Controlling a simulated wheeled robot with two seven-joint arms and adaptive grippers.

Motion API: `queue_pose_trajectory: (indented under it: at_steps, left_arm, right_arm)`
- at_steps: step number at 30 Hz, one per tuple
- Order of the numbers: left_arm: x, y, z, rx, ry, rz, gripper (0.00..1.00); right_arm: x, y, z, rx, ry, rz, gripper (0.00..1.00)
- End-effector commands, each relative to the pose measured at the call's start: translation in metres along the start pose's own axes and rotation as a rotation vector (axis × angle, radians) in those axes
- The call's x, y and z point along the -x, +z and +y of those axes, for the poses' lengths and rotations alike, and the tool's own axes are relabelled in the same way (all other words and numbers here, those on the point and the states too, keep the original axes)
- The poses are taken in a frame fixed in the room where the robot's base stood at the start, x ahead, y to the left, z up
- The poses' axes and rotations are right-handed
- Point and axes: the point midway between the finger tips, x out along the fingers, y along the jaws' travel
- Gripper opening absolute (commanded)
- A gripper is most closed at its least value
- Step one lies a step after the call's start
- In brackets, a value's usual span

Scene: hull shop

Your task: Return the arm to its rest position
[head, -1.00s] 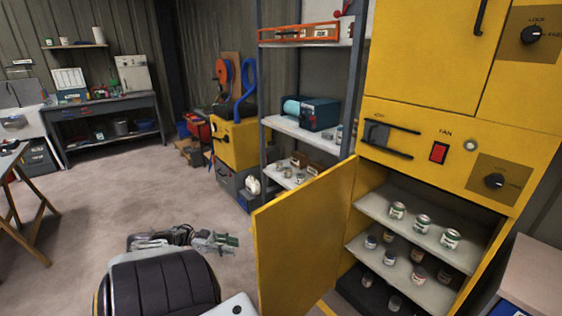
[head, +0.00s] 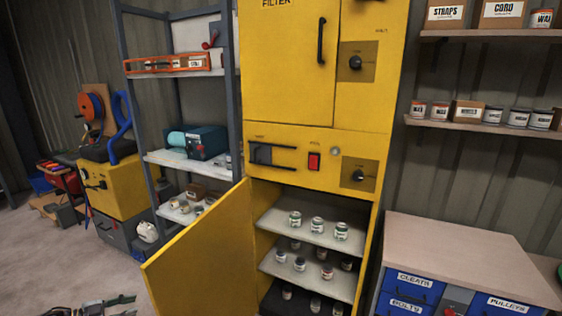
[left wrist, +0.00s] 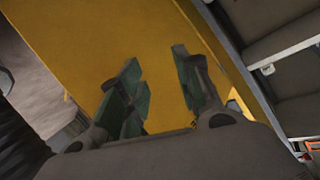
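My left gripper (head: 112,305) shows at the bottom left edge of the head view, and most of its arm is cut off. In the left wrist view its two green-padded fingers (left wrist: 156,62) are spread apart with nothing between them. The yellow cabinet door (left wrist: 85,40) fills the space behind the fingers. In the head view this lower door (head: 205,255) stands wide open, to the right of my left gripper and apart from it. My right gripper is in neither view.
The yellow cabinet (head: 290,95) holds several small cans (head: 317,225) on its shelves. A grey shelf rack (head: 142,115) stands left of it. A drawer unit (head: 455,255) stands at the right.

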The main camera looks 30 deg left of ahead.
Motion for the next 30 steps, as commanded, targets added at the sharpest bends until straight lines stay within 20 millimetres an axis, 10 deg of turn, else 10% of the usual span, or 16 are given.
queue_pose_trajectory:
  at_steps: [18,30]
  left_arm:
    - [0.021,0.096,-0.056,-0.204,-0.231,-0.479,0.34]
    - [0.047,0.162,-0.043,-0.242,-0.308,-0.799,0.34]
  right_arm:
    - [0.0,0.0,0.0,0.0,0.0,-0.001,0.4]
    - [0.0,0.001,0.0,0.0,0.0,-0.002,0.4]
